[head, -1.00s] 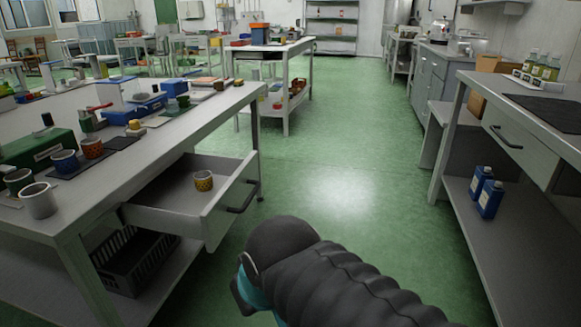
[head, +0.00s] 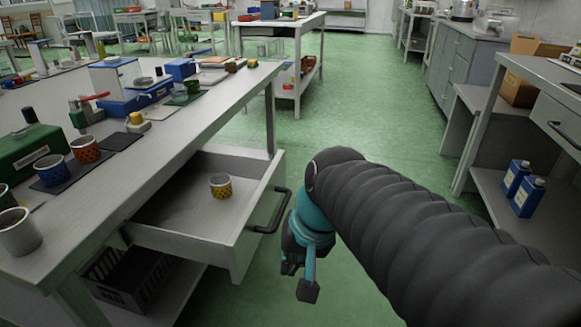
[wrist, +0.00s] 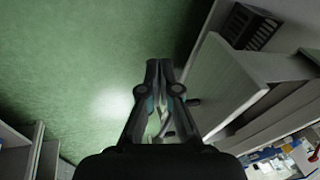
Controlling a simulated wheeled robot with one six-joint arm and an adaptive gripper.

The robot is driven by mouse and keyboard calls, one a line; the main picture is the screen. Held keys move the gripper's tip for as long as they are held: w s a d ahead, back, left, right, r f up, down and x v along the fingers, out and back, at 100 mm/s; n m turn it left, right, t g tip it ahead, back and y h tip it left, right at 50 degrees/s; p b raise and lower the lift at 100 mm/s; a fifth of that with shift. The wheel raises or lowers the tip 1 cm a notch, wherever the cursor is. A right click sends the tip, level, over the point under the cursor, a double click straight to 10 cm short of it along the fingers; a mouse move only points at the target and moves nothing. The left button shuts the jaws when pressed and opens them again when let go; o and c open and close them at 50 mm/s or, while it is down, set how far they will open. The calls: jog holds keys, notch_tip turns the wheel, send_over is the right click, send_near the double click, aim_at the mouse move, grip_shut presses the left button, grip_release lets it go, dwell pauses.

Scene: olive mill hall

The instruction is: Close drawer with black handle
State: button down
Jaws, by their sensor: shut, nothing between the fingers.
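The drawer (head: 248,243) under the left workbench is pulled open. It has a pale grey front with a black bar handle (head: 274,213). A small yellow patterned cup (head: 221,186) stands inside it. My gripper (head: 298,280) points down in front of the drawer, to the right of the handle and apart from it in the head view. In the wrist view, my shut, empty gripper (wrist: 158,64) is at the centre, with the drawer front (wrist: 218,85) close on its right. The handle is partly hidden behind the finger there.
The left workbench (head: 165,128) carries cups, a scale and tools. A dark crate (head: 120,280) sits on its lower shelf. A right bench has a closed drawer (head: 560,120) and blue bottles (head: 527,190) below. The green floor aisle (head: 370,120) is clear.

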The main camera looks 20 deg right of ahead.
jog(key=w+d+m+y, duration=0.2)
jog(key=w+m, duration=0.2)
jog(key=w+d+m+y+b, duration=0.1)
jog(key=w+m+y, duration=0.2)
jog(key=w+m, duration=0.1)
jog(key=w+d+m+y, duration=0.2)
jog(key=w+m+y, duration=0.1)
jog(key=w+m, duration=0.1)
jog(key=shift+w+d+f+b, duration=0.15)
jog(key=shift+w+d+b, duration=0.15)
jog(key=shift+w, duration=0.1)
jog(key=m+t+y+b, duration=0.1)
jog(key=m+t+y, duration=0.4)
jog(key=m+t, duration=0.3)
send_near(283, 167)
jog(key=shift+m+g, duration=0.3)
jog(key=shift+m, duration=0.1)
jog(key=x, duration=0.7)
jog(key=shift+w, duration=0.2)
